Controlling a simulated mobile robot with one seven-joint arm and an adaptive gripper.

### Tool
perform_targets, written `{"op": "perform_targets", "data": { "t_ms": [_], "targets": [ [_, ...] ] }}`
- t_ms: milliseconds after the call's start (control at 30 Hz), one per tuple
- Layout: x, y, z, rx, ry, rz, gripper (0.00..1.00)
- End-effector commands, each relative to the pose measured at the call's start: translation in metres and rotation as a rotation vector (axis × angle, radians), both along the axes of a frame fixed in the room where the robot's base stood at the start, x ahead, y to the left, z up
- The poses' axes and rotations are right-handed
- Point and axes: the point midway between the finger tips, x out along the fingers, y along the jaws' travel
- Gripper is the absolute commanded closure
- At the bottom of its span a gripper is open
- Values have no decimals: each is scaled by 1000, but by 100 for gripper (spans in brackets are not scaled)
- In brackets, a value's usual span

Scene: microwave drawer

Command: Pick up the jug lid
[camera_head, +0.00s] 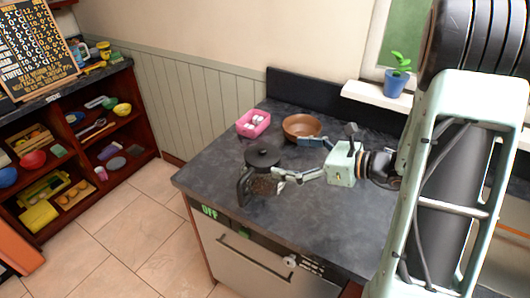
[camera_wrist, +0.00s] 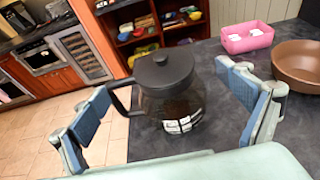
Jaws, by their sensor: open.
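The black jug lid (camera_head: 263,155) sits on top of a dark glass jug (camera_head: 260,183) on the grey counter. In the wrist view the lid (camera_wrist: 163,69) is round with a small raised knob, and the jug (camera_wrist: 172,108) has a black handle on its left. My gripper (camera_head: 290,158) is open and empty, just right of the jug. In the wrist view my gripper's fingers (camera_wrist: 168,90) stand wide apart, with the jug and lid seen between them. I cannot tell how far beyond the fingertips the lid is.
A pink basket (camera_head: 253,124) with white items and a brown bowl (camera_head: 302,126) stand behind the jug. A potted plant (camera_head: 394,82) is on the sill at the back right. The counter's front right is clear. Shelves (camera_head: 75,140) stand at the left.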

Motion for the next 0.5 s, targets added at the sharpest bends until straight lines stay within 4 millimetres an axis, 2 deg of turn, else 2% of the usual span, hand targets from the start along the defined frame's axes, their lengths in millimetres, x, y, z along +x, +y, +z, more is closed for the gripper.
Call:
{"op": "perform_targets", "data": {
  "t_ms": [100,367,500],
  "targets": [
    [10,18,-5,-1,0,6,6],
    [22,34,-10,-3,-2,6,6],
    [36,52,-13,-5,0,9,6]
  ]
}}
